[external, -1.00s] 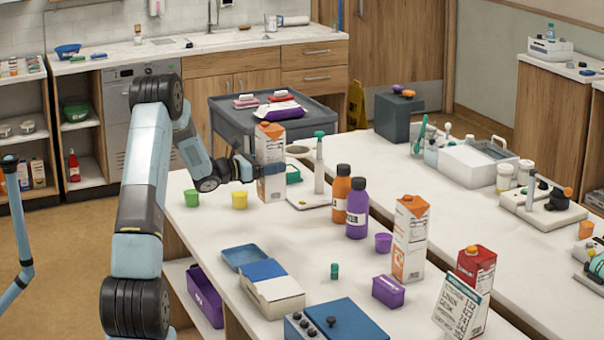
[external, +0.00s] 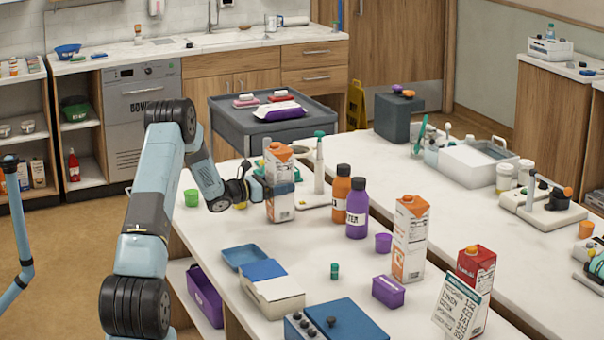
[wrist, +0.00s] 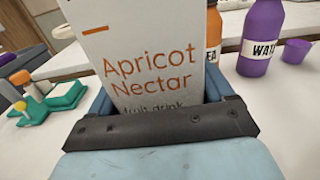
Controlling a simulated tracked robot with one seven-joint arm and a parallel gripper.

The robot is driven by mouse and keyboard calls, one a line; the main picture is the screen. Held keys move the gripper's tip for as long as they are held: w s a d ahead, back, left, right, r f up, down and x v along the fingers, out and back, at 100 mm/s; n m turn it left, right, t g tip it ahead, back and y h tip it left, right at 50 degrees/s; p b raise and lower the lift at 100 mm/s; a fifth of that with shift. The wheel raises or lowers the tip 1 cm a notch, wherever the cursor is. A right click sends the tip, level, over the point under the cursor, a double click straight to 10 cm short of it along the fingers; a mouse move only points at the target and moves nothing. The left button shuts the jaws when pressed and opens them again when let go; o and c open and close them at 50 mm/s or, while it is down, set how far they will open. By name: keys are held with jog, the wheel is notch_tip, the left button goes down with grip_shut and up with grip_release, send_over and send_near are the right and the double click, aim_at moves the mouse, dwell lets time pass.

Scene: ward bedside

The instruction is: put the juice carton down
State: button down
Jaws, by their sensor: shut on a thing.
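My gripper (external: 268,190) is shut on a white and orange juice carton (external: 280,207) on the far left part of the white table. The carton is roughly upright. Its bottom is at or close to the tabletop; I cannot tell whether it touches. In the wrist view the carton (wrist: 145,70) fills the middle and reads "Apricot Nectar", with its lower part hidden behind my gripper (wrist: 160,115). A second white and orange carton (external: 410,245) stands upright farther right on the same table.
Orange (external: 341,195) and purple (external: 357,210) bottles stand right of the held carton. A green cup (external: 191,198) is to its left. Clear tabletop lies in front, before the blue-lidded boxes (external: 272,285).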

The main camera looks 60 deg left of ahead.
jog(key=shift+f, duration=0.25)
jog(key=shift+f, duration=0.1)
grip_release()
jog(key=shift+s, duration=0.1)
jog(key=s, duration=1.2)
